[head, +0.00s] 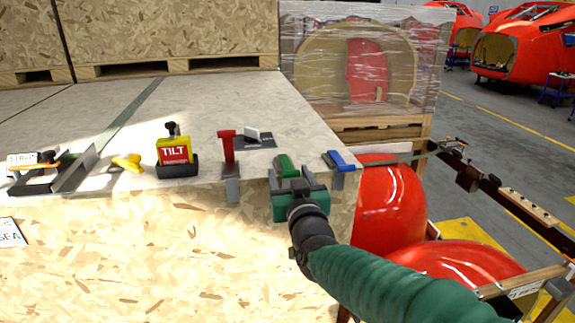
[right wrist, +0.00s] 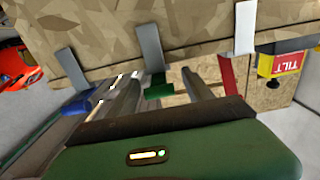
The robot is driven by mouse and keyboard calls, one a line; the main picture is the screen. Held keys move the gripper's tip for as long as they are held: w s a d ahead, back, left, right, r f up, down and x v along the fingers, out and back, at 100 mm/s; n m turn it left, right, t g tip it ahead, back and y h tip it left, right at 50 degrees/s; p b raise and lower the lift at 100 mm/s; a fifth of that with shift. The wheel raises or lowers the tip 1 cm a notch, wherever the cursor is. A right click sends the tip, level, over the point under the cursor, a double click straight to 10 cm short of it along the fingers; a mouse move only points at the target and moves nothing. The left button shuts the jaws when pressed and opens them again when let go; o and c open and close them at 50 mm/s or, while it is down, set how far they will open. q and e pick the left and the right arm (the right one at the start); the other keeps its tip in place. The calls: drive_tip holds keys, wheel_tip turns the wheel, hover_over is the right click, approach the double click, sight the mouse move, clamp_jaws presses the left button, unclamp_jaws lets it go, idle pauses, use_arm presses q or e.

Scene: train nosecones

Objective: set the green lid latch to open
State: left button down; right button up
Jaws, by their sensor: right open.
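The green lid latch (head: 286,165) sits at the front edge of the crate top, between a red latch and a blue latch. It lies low and tilted rather than standing up like the red one. My right gripper (head: 294,182) is open just in front of the green latch, with its fingers pointing at it. In the right wrist view the green latch (right wrist: 158,91) shows between the two spread fingers (right wrist: 160,88). I cannot tell whether a finger touches it. My left gripper is not in view.
The red latch (head: 228,148) stands upright to the left. The blue latch (head: 341,161) lies low to the right. A yellow TILT indicator (head: 174,150) and a yellow clip (head: 127,162) are further left. A grey plate (head: 254,141) lies behind. Red nosecones (head: 390,205) are at right.

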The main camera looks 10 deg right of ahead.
sight(287, 164)
drive_tip(key=shift+w+d, duration=0.1)
drive_tip(key=shift+w, duration=1.1)
drive_tip(key=shift+s, duration=0.15)
drive_tip(key=shift+r, duration=0.1)
drive_tip(key=shift+c, duration=0.8)
clamp_jaws()
